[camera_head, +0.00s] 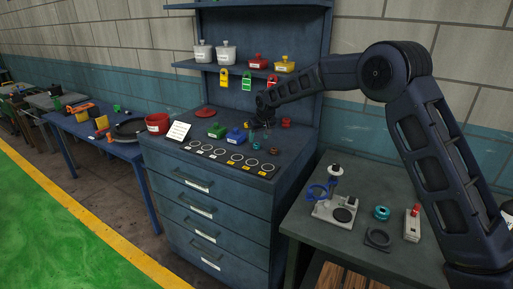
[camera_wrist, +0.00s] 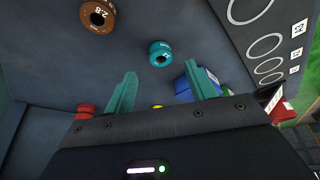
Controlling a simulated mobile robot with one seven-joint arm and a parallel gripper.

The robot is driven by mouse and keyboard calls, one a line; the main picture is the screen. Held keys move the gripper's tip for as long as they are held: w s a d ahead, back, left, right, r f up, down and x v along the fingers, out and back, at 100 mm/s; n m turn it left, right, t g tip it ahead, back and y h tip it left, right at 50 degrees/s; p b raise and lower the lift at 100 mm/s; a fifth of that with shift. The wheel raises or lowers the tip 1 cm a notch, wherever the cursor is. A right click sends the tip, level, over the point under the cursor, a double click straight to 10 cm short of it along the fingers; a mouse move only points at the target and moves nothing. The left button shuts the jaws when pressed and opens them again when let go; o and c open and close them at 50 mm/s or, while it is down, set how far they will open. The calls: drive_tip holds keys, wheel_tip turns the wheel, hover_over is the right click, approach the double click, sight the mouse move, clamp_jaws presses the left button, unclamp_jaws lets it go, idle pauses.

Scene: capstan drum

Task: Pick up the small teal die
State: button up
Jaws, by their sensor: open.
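The small teal die (camera_wrist: 160,53) is a short ring-like piece with a dark centre and a white mark. It lies on the dark top of the drawer cabinet (camera_head: 205,181). In the wrist view it appears just beyond my fingertips, roughly in line with the gap between them. In the head view a small teal piece (camera_head: 256,146), which looks like this die, is on the cabinet top below my arm. My gripper (camera_wrist: 160,72) is open, with two teal fingers apart and nothing between them. In the head view my gripper (camera_head: 262,122) is small and dark, above the cabinet top.
A brown die (camera_wrist: 97,15) marked 2.8 lies near the teal one. Blue (camera_head: 236,135) and green (camera_head: 217,130) blocks stand to the left. A board with printed rings (camera_head: 230,160) runs along the front edge. A shelf (camera_head: 225,70) with pots and hanging tags is behind.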

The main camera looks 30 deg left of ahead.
sight(256, 144)
drive_tip(key=x, duration=0.4)
drive_tip(key=shift+f, duration=0.2)
drive_tip(key=shift+s, duration=0.1)
drive_tip(key=shift+c, duration=0.5)
drive_tip(key=c, duration=1.1)
drive_tip(key=shift+o, duration=0.2)
drive_tip(key=shift+r, duration=0.1)
